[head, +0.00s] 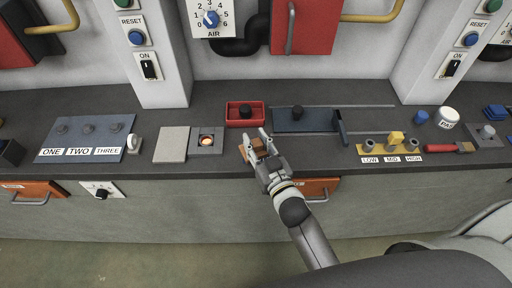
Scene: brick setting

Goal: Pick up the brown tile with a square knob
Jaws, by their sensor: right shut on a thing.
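My right gripper (255,140) reaches in from below over the counter, at the middle of the head view. It is shut on the brown tile (259,148), which shows as small brown patches between and beside the fingers. The fingers cover most of the tile, and its square knob cannot be made out. I cannot tell whether the tile touches the counter or is above it. My left gripper is not in view.
Left of the gripper are a grey block with a lit round spot (207,141) and a light grey plate (172,145). Behind it is a red tray (231,123) with a black knob. A blue-grey slide panel (290,126) lies to the right. The counter's front edge runs just below.

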